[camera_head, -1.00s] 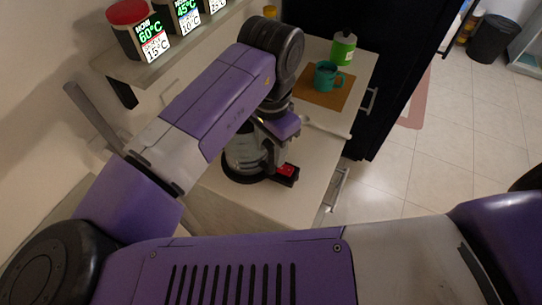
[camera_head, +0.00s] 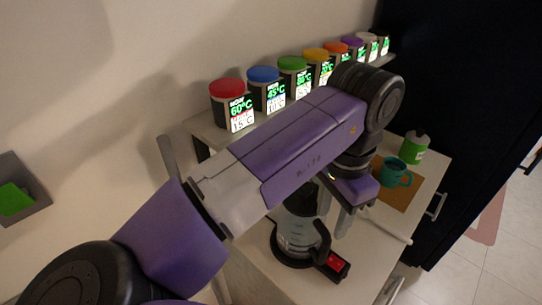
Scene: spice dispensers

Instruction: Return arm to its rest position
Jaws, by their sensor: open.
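My purple arm reaches across the view from the lower left, over the counter (camera_head: 372,262). My gripper (camera_head: 342,228) hangs below the wrist, pointing down, with its fingers apart. It appears close beside a glass kettle (camera_head: 297,232) on a black base with a red switch (camera_head: 335,263). I cannot tell whether they touch. Nothing shows between the fingers. Part of the kettle is hidden by the arm.
A shelf (camera_head: 205,128) above the counter holds several labelled jars with coloured lids, such as a red one (camera_head: 227,90), close behind my arm. A teal mug (camera_head: 394,174) stands on a brown board (camera_head: 405,196) beside a green bottle (camera_head: 414,148). A black cabinet (camera_head: 470,120) stands at right.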

